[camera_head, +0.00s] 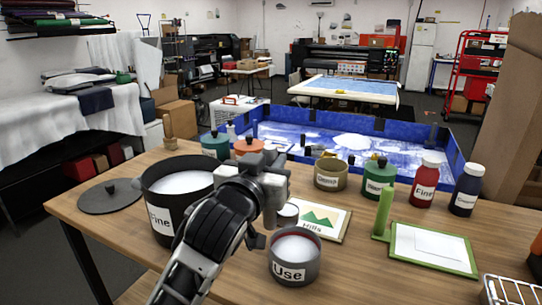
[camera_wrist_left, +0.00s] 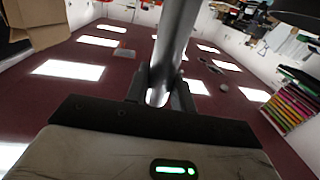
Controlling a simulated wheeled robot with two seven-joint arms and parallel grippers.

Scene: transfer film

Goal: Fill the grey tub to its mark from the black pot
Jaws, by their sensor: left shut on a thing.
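The black pot (camera_head: 160,188), labelled "Fine", stands at the left of the table with white powder inside. The grey tub (camera_head: 294,270), labelled "Use", stands near the front edge and holds white powder. A reddish line shows inside its far rim. My left gripper (camera_head: 268,188) is above the table between pot and tub. It is shut on a smooth grey handle, seen in the left wrist view (camera_wrist_left: 175,50). A small round white-topped thing (camera_head: 288,211) shows just below the gripper; I cannot tell whether it belongs to the handle. My right gripper is not in view.
A black lid (camera_head: 108,196) lies left of the pot. A "Hills" card (camera_head: 322,218), a green-edged board (camera_head: 430,247) and lidded jars, including a red bottle (camera_head: 425,182), stand right and behind. A blue-walled tray (camera_head: 440,165) is beyond. A wire rack (camera_head: 510,290) is front right.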

